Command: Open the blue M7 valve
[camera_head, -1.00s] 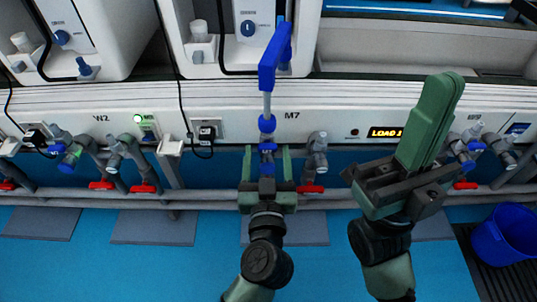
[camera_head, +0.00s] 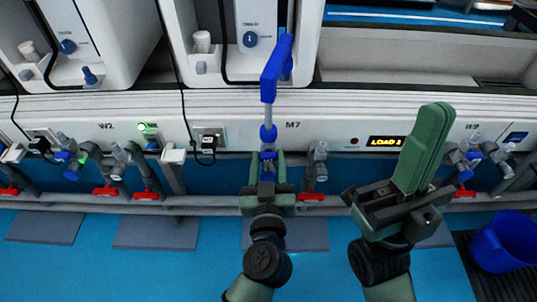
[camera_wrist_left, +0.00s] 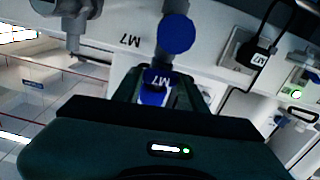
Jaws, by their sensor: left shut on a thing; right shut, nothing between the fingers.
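The blue M7 valve (camera_head: 268,134) stands below the washer, under the M7 label on the white panel. Its lower blue part, marked M7, shows in the left wrist view (camera_wrist_left: 156,92) between my fingers, and a round blue knob (camera_wrist_left: 176,34) is above it. My left gripper (camera_head: 267,162) is shut on that lower part, with a green finger on each side. My right gripper (camera_head: 430,115) is shut and empty, pointing up to the right, apart from the valve. A blue bent handle (camera_head: 277,67) stands above the valve on a grey stem.
A grey pipe valve (camera_head: 318,160) with a red lever (camera_head: 311,197) is just right of the M7 valve. W2 valves (camera_head: 75,160) are at left and more valves (camera_head: 470,158) at right. A blue bucket (camera_head: 505,241) stands on the floor at right.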

